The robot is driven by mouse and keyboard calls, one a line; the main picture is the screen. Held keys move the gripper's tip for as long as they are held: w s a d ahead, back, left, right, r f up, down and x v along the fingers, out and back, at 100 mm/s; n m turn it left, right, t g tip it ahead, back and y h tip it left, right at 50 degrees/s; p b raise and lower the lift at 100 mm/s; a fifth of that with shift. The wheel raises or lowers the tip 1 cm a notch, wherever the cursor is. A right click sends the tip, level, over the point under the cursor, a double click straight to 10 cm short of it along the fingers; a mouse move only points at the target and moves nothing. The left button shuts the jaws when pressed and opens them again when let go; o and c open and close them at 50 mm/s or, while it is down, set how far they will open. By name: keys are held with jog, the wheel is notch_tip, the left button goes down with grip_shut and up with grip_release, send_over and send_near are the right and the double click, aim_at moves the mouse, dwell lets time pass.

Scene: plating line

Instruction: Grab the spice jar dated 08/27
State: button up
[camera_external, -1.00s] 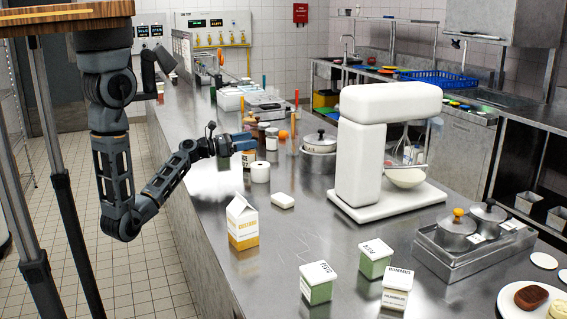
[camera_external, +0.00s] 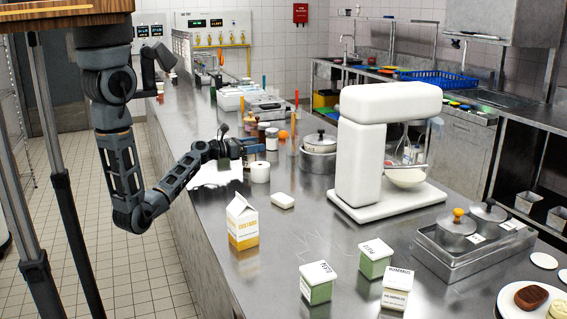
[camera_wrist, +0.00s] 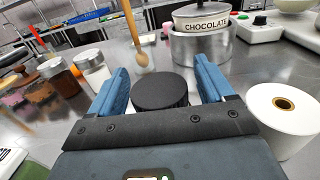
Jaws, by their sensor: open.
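In the wrist view a jar with a round black lid (camera_wrist: 160,92) stands between the two blue fingers of my gripper (camera_wrist: 163,78). The fingers are open, one on each side of the lid, with a gap visible beside it. The jar's body and any date on it are hidden. In the external view my gripper (camera_external: 238,149) is low over the counter and hides most of this jar. Other spice jars stand at the left of the wrist view: a white one (camera_wrist: 95,68), a brown one (camera_wrist: 60,78) and an orange-brown one (camera_wrist: 38,95). Their dates cannot be read.
A white roll (camera_wrist: 283,120) stands close right of my gripper. A pot labelled CHOCOLATE (camera_wrist: 200,38) is beyond the lid, with an upright wooden utensil (camera_wrist: 135,35) left of it. A custard carton (camera_external: 242,224), white block (camera_external: 282,201) and white mixer (camera_external: 362,160) are nearer the external camera.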

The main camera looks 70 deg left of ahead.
jog(key=shift+f, duration=0.1)
jog(key=c, duration=1.3)
